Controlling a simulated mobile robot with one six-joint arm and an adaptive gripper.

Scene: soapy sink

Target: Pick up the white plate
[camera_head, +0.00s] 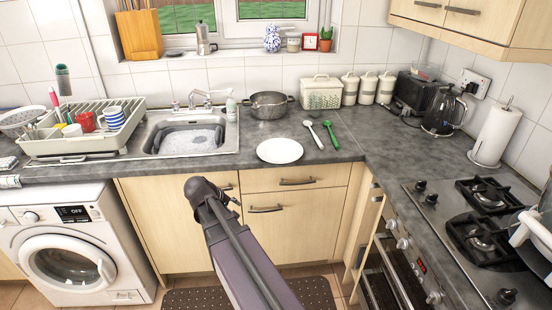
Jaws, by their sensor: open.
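The white plate (280,150) lies flat on the grey worktop, close to its front edge and to the right of the sink. It looks empty, and its whole rim shows. My arm rises from the bottom of the picture to a dark joint in front of the cupboards, below and left of the plate. I cannot make out my gripper's fingers in this view. Nothing of mine is seen touching the plate.
A white spoon (314,134) and a green spoon (331,135) lie right of the plate. A metal pot (270,105) stands behind it. The soapy sink (190,138) and dish rack (80,140) are left.

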